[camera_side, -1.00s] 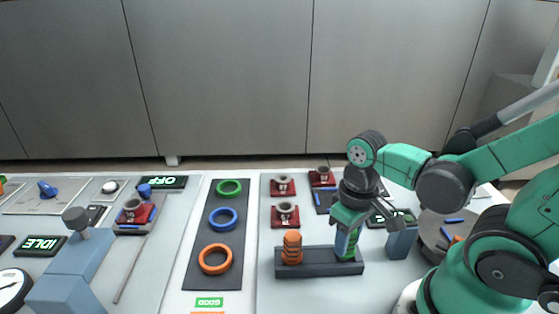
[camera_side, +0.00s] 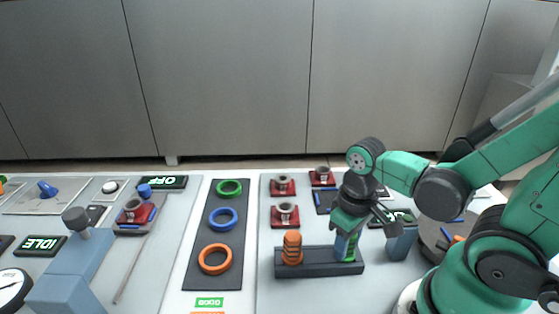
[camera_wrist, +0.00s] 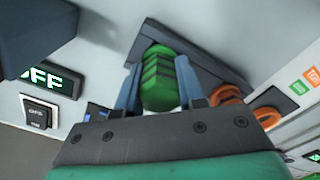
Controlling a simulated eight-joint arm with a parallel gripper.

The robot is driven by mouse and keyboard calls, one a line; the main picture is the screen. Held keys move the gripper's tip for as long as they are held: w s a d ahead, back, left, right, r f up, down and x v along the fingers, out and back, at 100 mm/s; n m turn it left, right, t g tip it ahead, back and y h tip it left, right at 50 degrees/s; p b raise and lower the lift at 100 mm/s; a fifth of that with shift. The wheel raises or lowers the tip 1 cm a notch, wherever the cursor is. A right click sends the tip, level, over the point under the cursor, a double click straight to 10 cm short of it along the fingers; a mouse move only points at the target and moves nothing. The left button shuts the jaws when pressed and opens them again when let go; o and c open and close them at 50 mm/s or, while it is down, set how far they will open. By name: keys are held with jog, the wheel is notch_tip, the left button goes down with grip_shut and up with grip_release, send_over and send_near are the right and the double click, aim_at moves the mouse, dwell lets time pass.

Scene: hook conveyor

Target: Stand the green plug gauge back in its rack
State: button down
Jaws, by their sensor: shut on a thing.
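The green plug gauge (camera_side: 350,246) is upright at the right end of the dark rack (camera_side: 318,269). My gripper (camera_side: 345,238) points down over that end and is shut on the gauge. In the wrist view the green gauge (camera_wrist: 160,82), with dark bands, sits between my two blue-grey fingers (camera_wrist: 160,90). The rack (camera_wrist: 197,66) runs behind it there. The lower end of the gauge meets the rack, but I cannot tell how deep it sits. The orange plug gauge (camera_side: 292,248) stands in the rack's left end.
A blue-grey block (camera_side: 401,243) stands close right of the rack. Red fixtures with grey rings (camera_side: 285,215) lie behind it. A dark board (camera_side: 204,262) with green, blue and orange rings is to the left. The surface in front of the rack is clear.

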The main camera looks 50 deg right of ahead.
dwell(0.4)
jog(key=shift+c, duration=0.2)
grip_release()
jog(key=shift+r, duration=0.1)
jog(key=shift+r, duration=3.4)
